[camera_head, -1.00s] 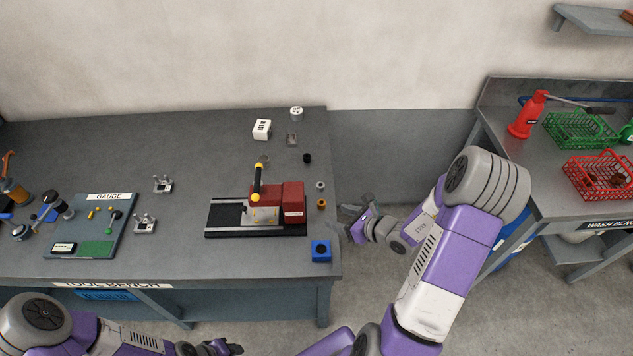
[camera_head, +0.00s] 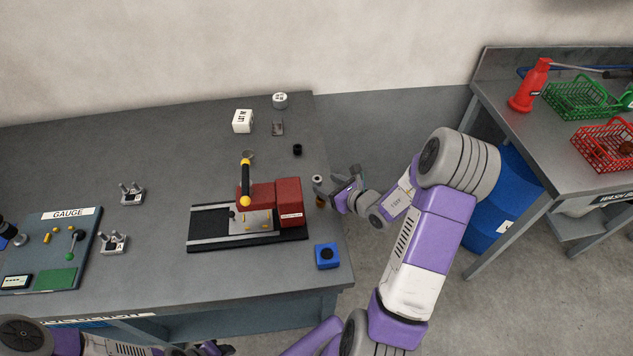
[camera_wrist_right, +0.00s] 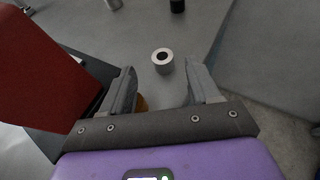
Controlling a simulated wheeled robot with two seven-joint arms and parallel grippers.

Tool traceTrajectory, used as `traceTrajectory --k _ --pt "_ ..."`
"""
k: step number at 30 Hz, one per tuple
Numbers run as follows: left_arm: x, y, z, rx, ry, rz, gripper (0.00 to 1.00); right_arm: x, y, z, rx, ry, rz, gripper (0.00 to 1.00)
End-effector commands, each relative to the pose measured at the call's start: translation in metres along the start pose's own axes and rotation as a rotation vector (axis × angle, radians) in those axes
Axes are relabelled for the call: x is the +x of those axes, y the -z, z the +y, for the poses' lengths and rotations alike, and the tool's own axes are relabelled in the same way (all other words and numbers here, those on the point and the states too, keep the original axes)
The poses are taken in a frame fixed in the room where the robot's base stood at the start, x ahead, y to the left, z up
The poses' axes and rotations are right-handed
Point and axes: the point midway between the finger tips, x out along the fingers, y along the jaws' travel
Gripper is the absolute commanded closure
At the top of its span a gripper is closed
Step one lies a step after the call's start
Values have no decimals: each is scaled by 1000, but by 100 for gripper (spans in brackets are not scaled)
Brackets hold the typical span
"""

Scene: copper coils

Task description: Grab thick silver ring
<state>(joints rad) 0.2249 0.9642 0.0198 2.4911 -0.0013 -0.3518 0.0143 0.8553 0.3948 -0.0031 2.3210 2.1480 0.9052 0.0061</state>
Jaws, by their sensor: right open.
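The thick silver ring (camera_head: 317,178) stands near the right edge of the bench, just left of my right gripper (camera_head: 337,188). In the right wrist view the ring (camera_wrist_right: 162,62) is a short silver cylinder with a dark hole. It sits just beyond the gap between my right fingertips (camera_wrist_right: 162,76), roughly centred. My right gripper is open and empty, and its fingers are not around the ring. My left gripper (camera_head: 213,349) is low at the bottom edge of the head view, partly cut off, and its jaw state is unclear.
A brass piece (camera_wrist_right: 141,103) is partly hidden by my right gripper. A red block device (camera_head: 288,200) is close on the left. A black ring (camera_head: 297,150) and another silver piece (camera_head: 249,155) are farther back. A blue block (camera_head: 327,256) is nearer the front.

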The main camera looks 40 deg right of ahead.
Motion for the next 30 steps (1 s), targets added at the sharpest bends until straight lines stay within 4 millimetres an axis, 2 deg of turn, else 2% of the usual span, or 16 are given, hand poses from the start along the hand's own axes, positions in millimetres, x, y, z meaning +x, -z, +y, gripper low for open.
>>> traceTrajectory --k 3,7,10,17,27,29,30 --pt "5 0 -2 0 0 0 57 20 2 -2 0 -3 -1 39" --pt "8 1 -3 0 0 1 57 37 1 -3 -1 -3 -1 39" --pt "8 1 -3 0 0 1 57 43 1 -2 0 -2 0 39" --pt "8 1 -3 0 0 1 57 44 0 -3 0 -1 0 39" --pt "8 1 -3 0 0 0 57 43 1 -3 0 -1 0 91" --pt "8 1 -3 0 0 0 57 43 0 -3 0 -1 0 100" --pt "8 0 -3 0 0 0 57 43 0 -3 0 -1 0 100"
